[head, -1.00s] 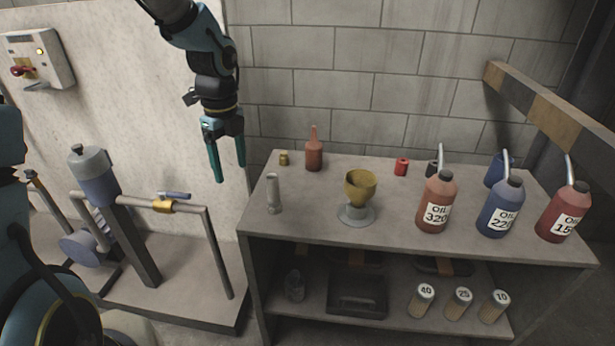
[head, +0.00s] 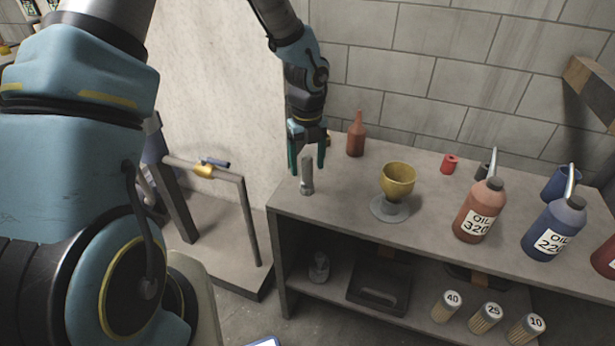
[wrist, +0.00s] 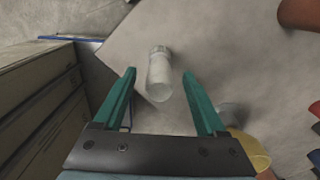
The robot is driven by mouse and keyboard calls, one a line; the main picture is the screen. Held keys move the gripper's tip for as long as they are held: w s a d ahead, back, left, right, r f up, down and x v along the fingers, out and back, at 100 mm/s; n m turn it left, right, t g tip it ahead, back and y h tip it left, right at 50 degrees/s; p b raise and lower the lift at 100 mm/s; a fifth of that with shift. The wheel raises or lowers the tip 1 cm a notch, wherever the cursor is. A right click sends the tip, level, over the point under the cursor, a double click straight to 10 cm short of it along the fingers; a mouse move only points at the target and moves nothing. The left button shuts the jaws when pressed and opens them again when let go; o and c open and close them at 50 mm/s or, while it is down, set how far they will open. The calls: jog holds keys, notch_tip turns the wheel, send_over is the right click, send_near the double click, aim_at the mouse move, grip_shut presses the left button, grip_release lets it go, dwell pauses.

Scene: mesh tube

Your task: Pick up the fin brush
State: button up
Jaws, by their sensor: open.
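The fingers (wrist: 159,73) stand wide apart in the wrist view.
A yellow cup on a grey stand (head: 398,182) is right of the cylinder. A brown bottle (head: 356,136) stands behind. Oil bottles (head: 478,212) stand farther right. A red can (head: 449,164) is at the back. A pipe rail (head: 248,215) is left of the bench.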

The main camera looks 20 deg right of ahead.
jog(key=shift+f, duration=1.15)
grip_shut()
